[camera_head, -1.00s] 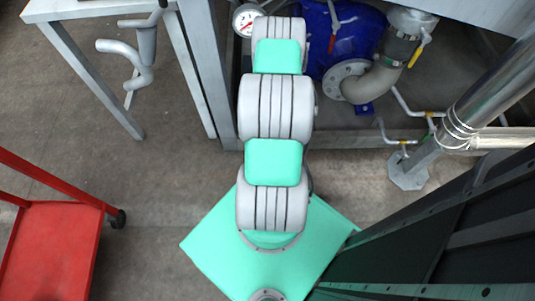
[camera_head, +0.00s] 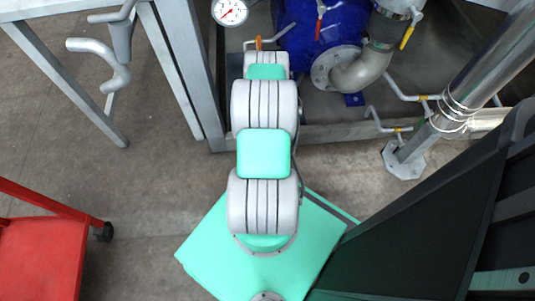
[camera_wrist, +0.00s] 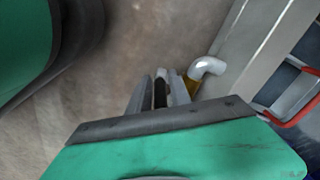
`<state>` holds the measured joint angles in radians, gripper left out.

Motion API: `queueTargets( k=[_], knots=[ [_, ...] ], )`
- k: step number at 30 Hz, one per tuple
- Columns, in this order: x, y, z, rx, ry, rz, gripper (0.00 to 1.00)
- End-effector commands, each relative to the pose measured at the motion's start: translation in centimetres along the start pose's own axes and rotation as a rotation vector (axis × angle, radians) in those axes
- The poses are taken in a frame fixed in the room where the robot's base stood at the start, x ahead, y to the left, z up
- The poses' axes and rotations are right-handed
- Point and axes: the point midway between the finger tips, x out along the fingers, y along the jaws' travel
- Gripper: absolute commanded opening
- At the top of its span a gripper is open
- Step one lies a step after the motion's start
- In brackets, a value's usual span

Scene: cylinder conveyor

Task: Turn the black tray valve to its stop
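In the wrist view, my gripper (camera_wrist: 157,92) reaches out past my green and dark grey hand, with two pale grey fingers close together. A narrow black piece (camera_wrist: 160,93) shows between the fingers; it looks like the black valve handle, but I cannot tell whether the fingers press on it. Right beside the fingers are a brass-coloured valve body (camera_wrist: 193,84) and a white pipe elbow (camera_wrist: 207,67). In the head view, my arm hides the gripper, and I cannot make out the black valve there.
In the head view, a blue tank (camera_head: 325,30) with pipework stands behind a grey frame. An orange handle (camera_head: 259,43) and a gauge (camera_head: 230,11) are near it. A metal table (camera_head: 75,93) is left, a red cart (camera_head: 42,255) lower left. The floor between is clear.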

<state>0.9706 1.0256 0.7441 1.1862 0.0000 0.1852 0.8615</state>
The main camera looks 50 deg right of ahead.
Motion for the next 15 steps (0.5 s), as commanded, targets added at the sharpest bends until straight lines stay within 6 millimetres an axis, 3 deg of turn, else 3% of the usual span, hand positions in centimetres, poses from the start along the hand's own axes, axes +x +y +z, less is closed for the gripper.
queueTargets(
  k=[2, 10, 15],
  knots=[
    [-0.04, 0.00, 0.00, 0.000, 0.000, 0.000, 0.23],
    [-0.05, 0.01, 0.01, 0.000, 0.000, 0.000, 0.01],
    [-0.06, 0.01, 0.01, 0.000, 0.000, 0.001, 0.00]
  ],
)
